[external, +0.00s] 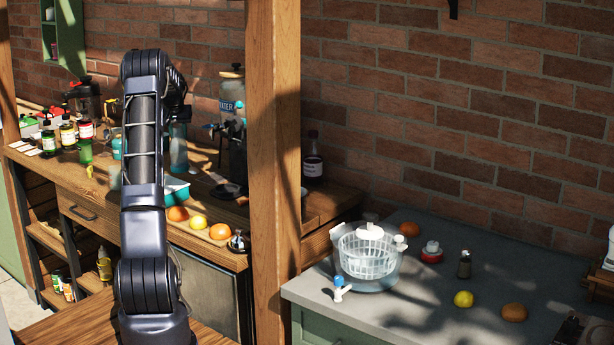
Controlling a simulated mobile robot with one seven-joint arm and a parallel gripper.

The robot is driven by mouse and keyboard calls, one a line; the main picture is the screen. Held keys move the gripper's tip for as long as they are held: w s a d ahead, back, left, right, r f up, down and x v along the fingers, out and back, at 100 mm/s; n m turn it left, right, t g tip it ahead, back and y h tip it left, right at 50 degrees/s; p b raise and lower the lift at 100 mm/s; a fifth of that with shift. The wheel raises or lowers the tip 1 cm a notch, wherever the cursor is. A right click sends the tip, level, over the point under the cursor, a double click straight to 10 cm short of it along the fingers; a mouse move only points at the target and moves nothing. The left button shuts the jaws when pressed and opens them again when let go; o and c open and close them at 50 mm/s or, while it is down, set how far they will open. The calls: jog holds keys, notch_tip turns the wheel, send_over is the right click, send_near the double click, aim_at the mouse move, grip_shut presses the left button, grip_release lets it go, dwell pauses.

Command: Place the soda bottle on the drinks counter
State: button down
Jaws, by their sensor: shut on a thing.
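My arm rises through the left of the external view, and its end bends down behind the upper link. My gripper (179,116) is partly hidden there, over the wooden drinks counter (226,206). It is shut on a pale blue, see-through bottle (179,150), which looks like the soda bottle. The bottle is upright below the gripper.
The teal container (176,190), an orange (178,214) and a water dispenser (232,130) are close by. Several sauce bottles stand at the left. A wooden post (273,150) divides this counter from the grey one (420,300) with a salad spinner (368,256).

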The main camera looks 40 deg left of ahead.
aim_at(179, 144)
jog(key=shift+f, duration=2.3)
jog(key=c, duration=1)
grip_release()
jog(key=v, duration=1.2)
jog(key=shift+r, duration=0.15)
jog(key=shift+d, duration=0.1)
